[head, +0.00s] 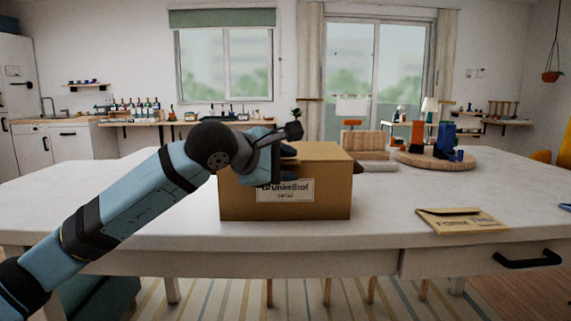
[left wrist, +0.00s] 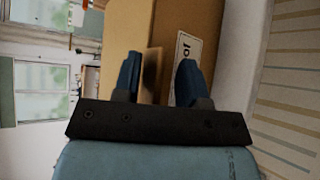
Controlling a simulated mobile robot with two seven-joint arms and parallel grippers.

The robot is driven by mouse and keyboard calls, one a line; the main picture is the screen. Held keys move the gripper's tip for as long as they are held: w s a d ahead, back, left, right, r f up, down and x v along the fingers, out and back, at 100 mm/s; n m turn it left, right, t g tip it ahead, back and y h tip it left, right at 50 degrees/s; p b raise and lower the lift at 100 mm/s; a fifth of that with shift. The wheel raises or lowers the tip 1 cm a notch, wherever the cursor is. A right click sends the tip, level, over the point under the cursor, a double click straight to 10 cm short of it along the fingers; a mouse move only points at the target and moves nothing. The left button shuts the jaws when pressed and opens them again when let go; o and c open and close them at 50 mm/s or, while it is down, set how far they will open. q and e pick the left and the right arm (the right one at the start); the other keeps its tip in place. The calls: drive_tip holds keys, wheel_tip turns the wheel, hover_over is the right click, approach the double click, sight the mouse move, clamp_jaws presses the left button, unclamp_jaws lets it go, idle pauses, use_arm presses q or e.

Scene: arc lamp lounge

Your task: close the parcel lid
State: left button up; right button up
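The parcel (head: 300,201) is a brown cardboard box with a white printed label on its front, standing on the white table. Its lid (head: 325,151) shows as a flat brown top that looks about level; whether it is fully down I cannot tell. My left gripper (head: 277,165) is at the upper left of the parcel's front and hides part of that edge. In the left wrist view my left gripper (left wrist: 158,80) has its two blue fingers apart, with a brown cardboard strip showing between them. Contact with the cardboard is unclear. My right gripper is in neither view.
A tan envelope (head: 461,221) lies on the table (head: 400,245) at the right. A round wooden board (head: 434,163) with blue and orange items stands at the back right. The table is clear between the parcel and the envelope.

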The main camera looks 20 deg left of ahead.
use_arm(q)
drive_tip(key=shift+f, duration=0.2)
